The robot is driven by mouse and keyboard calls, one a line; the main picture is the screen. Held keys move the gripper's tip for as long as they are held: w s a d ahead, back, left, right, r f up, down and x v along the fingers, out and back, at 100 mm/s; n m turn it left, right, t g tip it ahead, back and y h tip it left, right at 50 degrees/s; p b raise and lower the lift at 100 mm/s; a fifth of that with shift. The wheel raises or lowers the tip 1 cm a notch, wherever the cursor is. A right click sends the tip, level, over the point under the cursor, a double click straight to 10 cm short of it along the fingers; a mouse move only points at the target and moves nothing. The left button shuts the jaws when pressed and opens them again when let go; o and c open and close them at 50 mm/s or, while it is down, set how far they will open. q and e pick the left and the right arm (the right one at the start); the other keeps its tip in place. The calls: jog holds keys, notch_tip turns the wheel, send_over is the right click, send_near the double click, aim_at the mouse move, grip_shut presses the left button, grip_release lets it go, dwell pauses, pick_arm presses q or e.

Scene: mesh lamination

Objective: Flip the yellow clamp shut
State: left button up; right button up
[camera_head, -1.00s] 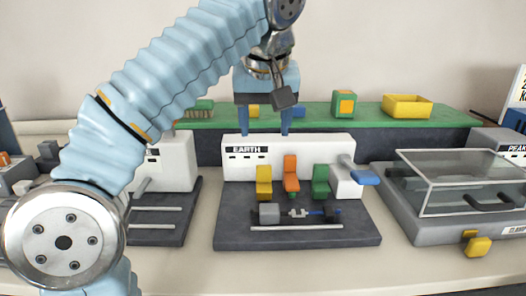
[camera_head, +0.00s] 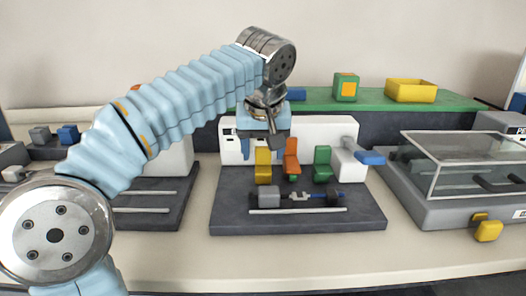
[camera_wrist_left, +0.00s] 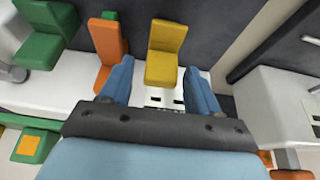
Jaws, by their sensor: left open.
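The yellow clamp (camera_head: 263,170) is an L-shaped block, leftmost of three coloured clamps on the front of the white EARTH machine. Its upright part rises at its back. My left gripper (camera_head: 257,152) is open and low over the machine, right at the yellow clamp. In the left wrist view the yellow clamp (camera_wrist_left: 166,45) shows between the two blue fingers of the left gripper (camera_wrist_left: 160,70), with a gap visible on the left side. Whether a finger touches it I cannot tell. The right gripper is not in view.
The orange clamp (camera_head: 291,158) stands close to the right, then the green clamp (camera_head: 322,164) and a blue-ended lever (camera_head: 370,158). A dark base plate (camera_head: 300,222) with a grey block (camera_head: 269,196) and a rod lies in front. A clear-lidded machine (camera_head: 460,160) is at the right.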

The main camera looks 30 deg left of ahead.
aim_at(263, 171)
pick_arm(q)
jog(key=shift+c, duration=0.2)
grip_shut()
jog(key=shift+s+d+b, duration=0.25)
jog(key=shift+s+d, duration=0.35)
jog(key=shift+s, duration=0.3)
jog(key=shift+s+d+b, duration=0.25)
jog(key=shift+s+d, duration=0.3)
jog(key=shift+s, duration=0.35)
jog(key=shift+f, duration=0.1)
jog(key=shift+o, duration=0.2)
grip_release()
jog(key=shift+s, duration=0.1)
